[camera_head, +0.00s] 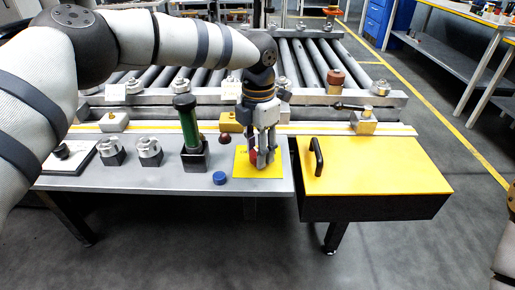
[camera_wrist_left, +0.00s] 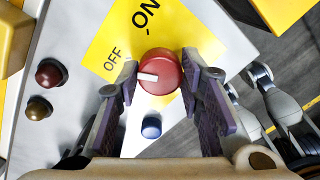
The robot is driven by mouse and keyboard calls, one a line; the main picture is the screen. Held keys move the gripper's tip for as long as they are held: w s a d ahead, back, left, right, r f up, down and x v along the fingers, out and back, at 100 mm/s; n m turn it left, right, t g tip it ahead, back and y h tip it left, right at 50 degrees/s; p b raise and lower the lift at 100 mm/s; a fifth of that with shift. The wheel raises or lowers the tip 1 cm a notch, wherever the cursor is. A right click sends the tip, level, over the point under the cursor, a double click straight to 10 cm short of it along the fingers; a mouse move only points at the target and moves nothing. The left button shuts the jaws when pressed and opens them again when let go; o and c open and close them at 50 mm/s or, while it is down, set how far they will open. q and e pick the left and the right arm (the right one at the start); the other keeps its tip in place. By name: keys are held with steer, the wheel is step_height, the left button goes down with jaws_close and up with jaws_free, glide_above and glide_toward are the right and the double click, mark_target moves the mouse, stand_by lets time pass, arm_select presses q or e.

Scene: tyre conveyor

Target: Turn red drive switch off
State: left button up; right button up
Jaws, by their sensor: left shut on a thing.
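The red drive switch is a round red knob (camera_wrist_left: 160,72) with a white pointer mark, on a yellow plate (camera_head: 243,171) with black OFF and ON lettering. In the left wrist view the white mark points left, toward the side of the OFF lettering and a little below it. My left gripper (camera_head: 262,160) reaches down over the plate and is shut on the red knob, one finger on each side. In the head view the fingers mostly hide the knob. My right gripper is not in view.
A blue button (camera_head: 219,178) and a dark red ball knob (camera_head: 225,139) stand left of the plate. A green cylinder (camera_head: 188,127) stands farther left on the grey table (camera_head: 245,186). A yellow-topped box (camera_head: 380,165) with a black handle adjoins on the right. Conveyor rollers (camera_head: 307,62) lie behind.

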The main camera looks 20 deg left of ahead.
arm_select(q)
steer(key=shift+n, duration=1.6)
steer(key=o, duration=1.2)
steer(key=shift+c, duration=0.2)
step_height(320, 180, up, 12)
